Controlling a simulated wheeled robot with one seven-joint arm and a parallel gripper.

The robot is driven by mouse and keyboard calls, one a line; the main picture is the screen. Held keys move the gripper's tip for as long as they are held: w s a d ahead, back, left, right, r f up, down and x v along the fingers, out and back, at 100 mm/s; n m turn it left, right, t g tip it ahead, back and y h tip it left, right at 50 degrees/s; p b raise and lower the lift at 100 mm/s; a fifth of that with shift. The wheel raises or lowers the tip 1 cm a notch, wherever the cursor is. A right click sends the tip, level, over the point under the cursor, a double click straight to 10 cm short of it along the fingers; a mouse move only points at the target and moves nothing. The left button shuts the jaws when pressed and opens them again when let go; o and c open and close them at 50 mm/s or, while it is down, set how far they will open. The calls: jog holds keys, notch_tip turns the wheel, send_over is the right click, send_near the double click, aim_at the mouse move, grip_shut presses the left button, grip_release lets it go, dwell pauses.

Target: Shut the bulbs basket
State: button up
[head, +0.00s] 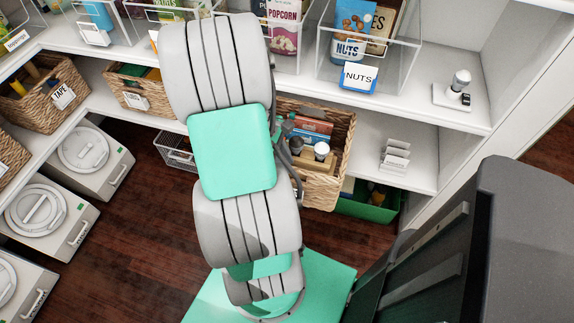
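A wicker basket (324,190) with bulbs (321,151) and small boxes (312,126) inside is right of centre, on the lower shelf level. It stands out past the shelf's front edge. Its left part and any label are hidden behind my arm. Dark parts at the end of my arm show at the basket's left side, near the bulbs. My gripper's fingers cannot be made out, so I cannot tell whether they are open or touch the basket.
A green bin (366,203) stands below the basket. A stack of white pieces (395,157) sits on the shelf to its right. The TAPE basket (45,95) and another wicker basket (132,90) are at left. Clear bins, one labelled NUTS (358,76), line the upper shelf. White lidded containers (90,155) stand lower left.

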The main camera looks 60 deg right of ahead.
jog(key=shift+s+f, duration=0.25)
jog(key=shift+f, duration=0.4)
jog(key=shift+c, duration=0.4)
grip_shut()
dwell(0.5)
